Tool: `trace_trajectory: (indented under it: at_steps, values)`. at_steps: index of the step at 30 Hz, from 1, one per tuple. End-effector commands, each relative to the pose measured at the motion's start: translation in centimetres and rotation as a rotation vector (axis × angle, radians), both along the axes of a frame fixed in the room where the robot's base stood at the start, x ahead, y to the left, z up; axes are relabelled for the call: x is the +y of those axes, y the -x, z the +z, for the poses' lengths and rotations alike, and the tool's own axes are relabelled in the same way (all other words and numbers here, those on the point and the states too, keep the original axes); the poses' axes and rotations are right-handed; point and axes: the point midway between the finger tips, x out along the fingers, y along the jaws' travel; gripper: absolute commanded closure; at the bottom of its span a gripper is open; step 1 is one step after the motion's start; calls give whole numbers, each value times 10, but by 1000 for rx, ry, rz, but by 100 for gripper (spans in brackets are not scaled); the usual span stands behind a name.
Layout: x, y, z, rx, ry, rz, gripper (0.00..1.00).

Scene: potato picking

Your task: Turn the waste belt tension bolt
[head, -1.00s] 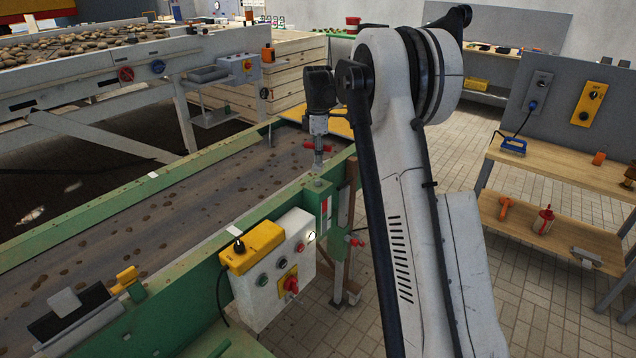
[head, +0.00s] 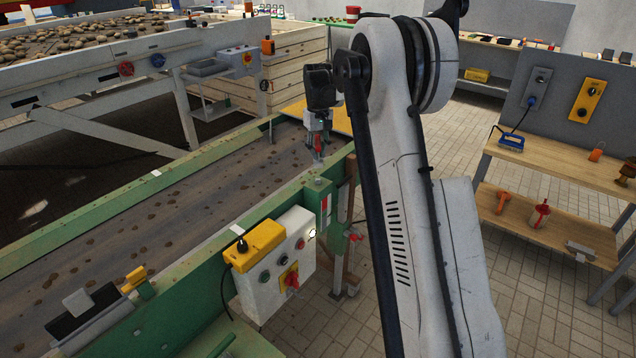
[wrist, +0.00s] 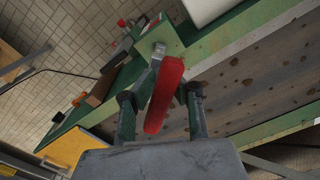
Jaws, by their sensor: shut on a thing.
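The tension bolt's red handle (wrist: 163,95) lies between the two dark fingers of my gripper (wrist: 160,97) in the wrist view. My gripper is shut on it. A grey metal shank (wrist: 156,58) runs from the handle to the green belt frame (wrist: 160,38). In the head view my gripper (head: 318,134) points down over the frame's far right end, and a bit of the red handle (head: 317,145) shows below it. The brown waste belt (head: 190,190) carries scattered clods or small potatoes. The fingers' exact contact is partly hidden in the head view.
A white control box (head: 270,275) with a yellow top hangs on the frame's near side. A second red knob (head: 355,237) sticks out at the frame's end. A wooden bench (head: 560,165) stands at right. Tiled floor between is clear.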

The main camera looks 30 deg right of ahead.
Motion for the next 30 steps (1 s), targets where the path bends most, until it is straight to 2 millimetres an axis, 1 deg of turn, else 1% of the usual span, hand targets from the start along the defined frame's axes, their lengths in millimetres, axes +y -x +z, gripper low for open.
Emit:
trace_trajectory:
  at_steps: [15,30]
  values:
    - [0,0,-2,0,0,-1,100]
    - [0,0,-35,0,0,0,100]
